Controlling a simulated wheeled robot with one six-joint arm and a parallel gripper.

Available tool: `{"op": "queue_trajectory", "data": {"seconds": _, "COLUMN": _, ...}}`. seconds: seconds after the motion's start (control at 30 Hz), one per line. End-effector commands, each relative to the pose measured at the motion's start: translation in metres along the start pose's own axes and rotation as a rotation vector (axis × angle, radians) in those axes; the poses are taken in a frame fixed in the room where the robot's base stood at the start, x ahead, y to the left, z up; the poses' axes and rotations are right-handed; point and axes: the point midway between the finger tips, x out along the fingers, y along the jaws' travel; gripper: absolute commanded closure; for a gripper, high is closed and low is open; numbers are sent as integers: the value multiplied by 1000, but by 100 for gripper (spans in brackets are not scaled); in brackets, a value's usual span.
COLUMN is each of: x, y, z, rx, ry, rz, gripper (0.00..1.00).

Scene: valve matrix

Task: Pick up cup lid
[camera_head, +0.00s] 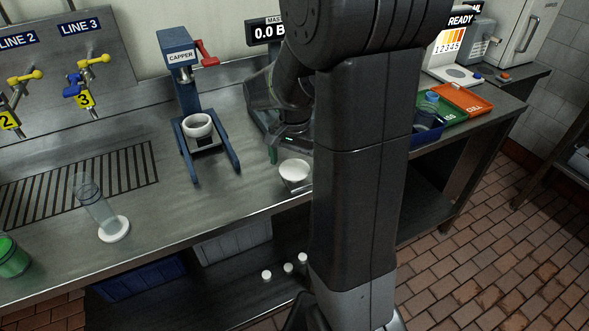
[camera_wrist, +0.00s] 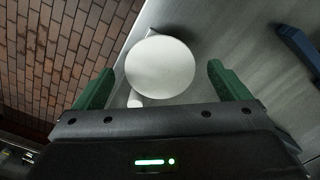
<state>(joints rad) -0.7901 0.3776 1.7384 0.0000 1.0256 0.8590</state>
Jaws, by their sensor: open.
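A white round cup lid (camera_head: 295,170) sits near the front edge of the steel counter, on a small support that is hard to make out. In the wrist view the lid (camera_wrist: 160,68) shows as a pale disc between the green fingers. My gripper (camera_wrist: 160,75) is open, with one finger on each side of the lid and a visible gap to both. In the head view my gripper (camera_head: 289,152) is just behind the lid, partly hidden by my own arm. I cannot tell its exact height over the lid.
A blue capper (camera_head: 178,60) with a white ring-shaped piece (camera_head: 197,126) stands to the left. A clear cylinder (camera_head: 95,205) with a white disc (camera_head: 115,230) is further left. Green and orange trays (camera_head: 465,98) are at right.

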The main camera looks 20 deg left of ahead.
Motion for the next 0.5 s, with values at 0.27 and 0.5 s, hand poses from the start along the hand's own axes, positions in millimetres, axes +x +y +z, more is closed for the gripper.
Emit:
{"op": "queue_trajectory", "data": {"seconds": 0.27, "x": 3, "y": 0, "z": 0, "rx": 0, "ry": 0, "rz": 0, "gripper": 5}}
{"op": "queue_trajectory", "data": {"seconds": 0.5, "x": 2, "y": 0, "z": 0, "rx": 0, "ry": 0, "rz": 0, "gripper": 23}}
